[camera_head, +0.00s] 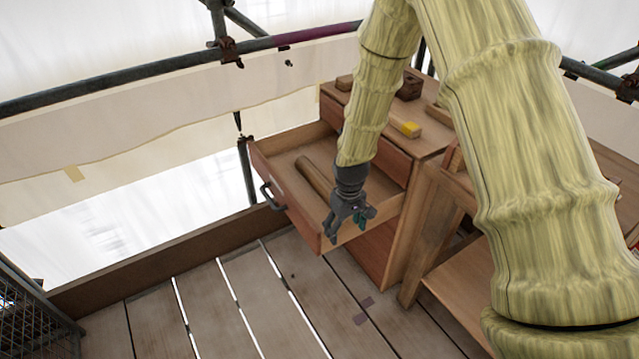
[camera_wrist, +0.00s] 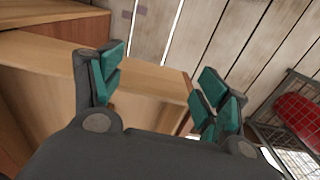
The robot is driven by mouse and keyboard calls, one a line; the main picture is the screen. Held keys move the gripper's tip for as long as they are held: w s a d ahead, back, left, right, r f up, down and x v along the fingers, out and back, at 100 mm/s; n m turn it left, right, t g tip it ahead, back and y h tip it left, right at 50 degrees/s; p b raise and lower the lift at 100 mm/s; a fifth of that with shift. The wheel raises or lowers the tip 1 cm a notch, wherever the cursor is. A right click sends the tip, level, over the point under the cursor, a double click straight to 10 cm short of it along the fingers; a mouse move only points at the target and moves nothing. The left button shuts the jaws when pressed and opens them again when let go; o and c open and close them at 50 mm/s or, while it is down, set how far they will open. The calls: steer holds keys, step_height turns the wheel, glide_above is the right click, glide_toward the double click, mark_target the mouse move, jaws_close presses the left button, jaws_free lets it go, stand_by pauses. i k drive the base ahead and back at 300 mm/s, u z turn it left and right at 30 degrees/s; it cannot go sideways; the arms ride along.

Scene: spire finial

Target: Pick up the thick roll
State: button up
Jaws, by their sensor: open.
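A brown roll (camera_head: 316,177) lies in the open drawer (camera_head: 268,160), towards the drawer's left and middle; part of its near end may be hidden by my wrist. My gripper (camera_head: 350,224) is open and empty in front of the drawer's near right side, to the right of and below the roll in the picture. In the wrist view my gripper (camera_wrist: 158,82) shows its green finger pads wide apart, with a wooden board edge beyond them. The roll does not show clearly in the wrist view.
The drawer has a dark handle (camera_head: 270,196) on its front. A workbench stands right; plank floor (camera_head: 240,300) is open in front. A wire basket (camera_wrist: 290,110) holds something red.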

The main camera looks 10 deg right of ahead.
mark_target(310, 173)
steer(key=i, duration=1)
